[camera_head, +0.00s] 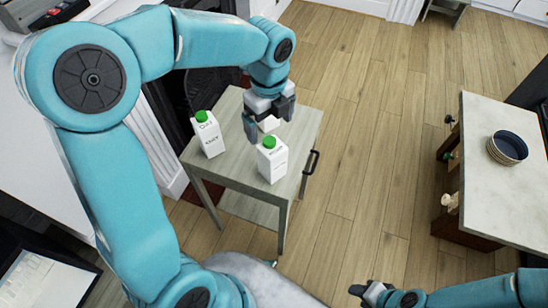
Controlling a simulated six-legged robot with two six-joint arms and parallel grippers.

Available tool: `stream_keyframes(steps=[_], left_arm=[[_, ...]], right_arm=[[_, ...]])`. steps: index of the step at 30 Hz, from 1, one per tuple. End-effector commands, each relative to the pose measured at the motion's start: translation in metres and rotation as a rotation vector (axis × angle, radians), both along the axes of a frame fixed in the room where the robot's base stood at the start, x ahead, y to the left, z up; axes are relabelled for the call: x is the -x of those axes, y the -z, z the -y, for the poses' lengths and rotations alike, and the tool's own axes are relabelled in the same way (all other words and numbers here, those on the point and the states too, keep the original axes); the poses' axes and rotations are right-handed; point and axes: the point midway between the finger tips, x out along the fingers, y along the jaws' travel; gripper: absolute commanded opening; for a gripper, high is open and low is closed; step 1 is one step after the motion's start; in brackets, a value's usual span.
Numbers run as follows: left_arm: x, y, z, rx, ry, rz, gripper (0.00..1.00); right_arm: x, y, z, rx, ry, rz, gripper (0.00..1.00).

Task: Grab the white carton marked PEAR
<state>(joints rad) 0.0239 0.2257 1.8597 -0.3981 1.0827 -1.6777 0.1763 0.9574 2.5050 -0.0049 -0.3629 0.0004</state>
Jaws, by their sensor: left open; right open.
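A small grey table (238,177) holds two white cartons with green caps. The left carton (208,138) stands upright near the table's left edge; its lettering is too small to read surely. The front carton (272,163) stands upright near the front right; its print is also unclear. A white thing (268,124), perhaps another carton, shows partly between the fingers of my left gripper (268,118) and is mostly hidden by it. My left gripper is open, pointing down just behind the front carton. My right gripper (366,291) is open and empty at the bottom, away from the table.
The table has a dark handle (311,161) on its right side. A dark fireplace is behind the table at the left.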

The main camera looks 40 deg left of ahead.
Motion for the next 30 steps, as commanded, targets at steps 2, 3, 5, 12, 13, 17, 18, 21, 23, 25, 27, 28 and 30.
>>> stream_keyframes(steps=[2, 3, 5, 12, 13, 17, 18, 21, 23, 25, 27, 28, 30], left_arm=[[0.001, 0.021, 0.000, 0.000, 0.000, -0.005, 0.96], [0.002, 0.029, 0.000, 0.000, 0.000, -0.005, 0.96], [0.001, 0.038, 0.000, 0.000, -0.001, -0.004, 0.96], [-0.001, 0.058, 0.001, -0.001, 0.000, -0.002, 0.96], [-0.002, 0.062, 0.001, 0.000, 0.000, -0.002, 0.96], [-0.007, 0.084, 0.002, 0.000, 0.000, -0.004, 0.96], [-0.008, 0.090, 0.002, 0.000, 0.000, -0.003, 0.96], [-0.009, 0.102, 0.002, 0.001, 0.000, -0.001, 0.96], [-0.009, 0.105, 0.002, 0.001, 0.000, -0.001, 0.96], [-0.009, 0.106, 0.002, 0.000, 0.000, 0.000, 0.96], [-0.009, 0.105, 0.002, 0.000, 0.000, 0.001, 0.96], [-0.009, 0.105, 0.002, 0.000, 0.000, 0.001, 0.96], [-0.009, 0.105, 0.002, 0.000, 0.000, 0.001, 0.89]], right_arm=[[0.000, 0.003, 0.000, 0.000, 0.000, 0.000, 0.43], [0.000, 0.004, 0.000, 0.000, 0.000, 0.000, 0.43], [0.000, 0.004, 0.000, 0.000, 0.000, 0.000, 0.43], [0.000, 0.005, 0.000, 0.000, 0.000, 0.000, 0.43], [0.000, 0.005, 0.000, 0.000, 0.000, 0.000, 0.43], [0.000, 0.005, 0.000, 0.000, 0.000, 0.000, 0.43], [0.000, 0.006, 0.000, 0.000, 0.000, 0.000, 0.43], [0.000, 0.006, 0.000, 0.000, 0.000, 0.000, 0.43], [0.000, 0.006, 0.000, 0.000, 0.000, 0.000, 0.43], [0.000, 0.006, 0.000, 0.000, 0.000, 0.000, 0.43], [0.000, 0.006, 0.000, 0.000, 0.000, 0.000, 0.43], [0.000, 0.006, 0.000, 0.000, 0.000, 0.000, 0.43], [0.000, 0.006, 0.000, 0.000, 0.000, 0.000, 0.43]])
